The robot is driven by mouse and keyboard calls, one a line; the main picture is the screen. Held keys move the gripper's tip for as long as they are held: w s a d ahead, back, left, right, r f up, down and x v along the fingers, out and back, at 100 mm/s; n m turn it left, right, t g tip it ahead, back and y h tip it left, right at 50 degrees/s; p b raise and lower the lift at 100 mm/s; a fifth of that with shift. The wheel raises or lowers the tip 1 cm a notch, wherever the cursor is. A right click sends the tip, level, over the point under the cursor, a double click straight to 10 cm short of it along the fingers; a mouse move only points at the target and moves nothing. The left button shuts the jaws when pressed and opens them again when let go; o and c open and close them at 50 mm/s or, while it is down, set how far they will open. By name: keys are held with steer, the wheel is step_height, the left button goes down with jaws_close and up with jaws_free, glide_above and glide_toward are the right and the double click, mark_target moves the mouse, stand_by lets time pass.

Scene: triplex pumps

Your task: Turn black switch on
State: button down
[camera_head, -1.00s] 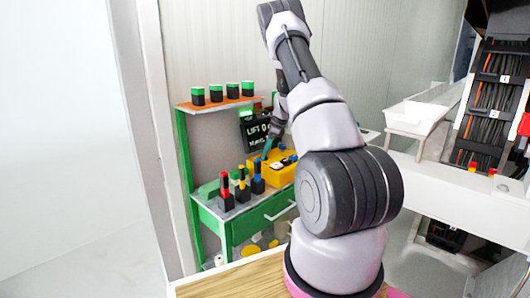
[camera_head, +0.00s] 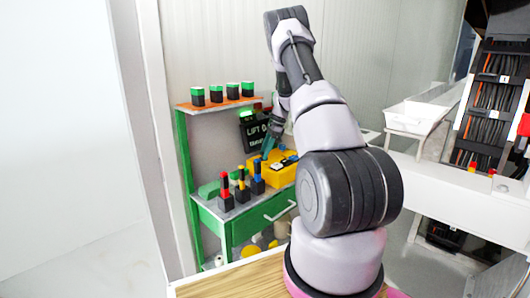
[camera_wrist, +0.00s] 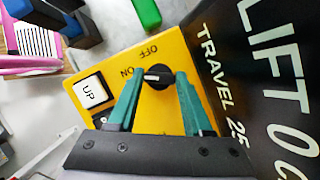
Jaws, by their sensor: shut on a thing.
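The black switch (camera_wrist: 160,83) is a round knob on the yellow control box (camera_wrist: 178,52), between the teal fingers of my gripper (camera_wrist: 158,76) in the wrist view. The fingers are shut on the knob from its left and right sides. A white mark on the knob lies roughly level in the picture, its left end toward the printed ON. OFF is printed above the knob. In the head view the yellow box (camera_head: 262,170) sits on the green bench, and my gripper (camera_head: 267,152) is at it. The knob is too small to make out there.
A white UP button (camera_wrist: 90,93) is left of the switch. A black LIFT display (camera_head: 252,136) stands close behind the box. Several green-topped black pieces (camera_head: 216,93) stand on the shelf above.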

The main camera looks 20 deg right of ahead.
steer(key=shift+c, duration=1.6)
jaws_free()
steer(key=v, duration=1)
steer(key=shift+r, duration=0.4)
steer(key=shift+d, duration=0.1)
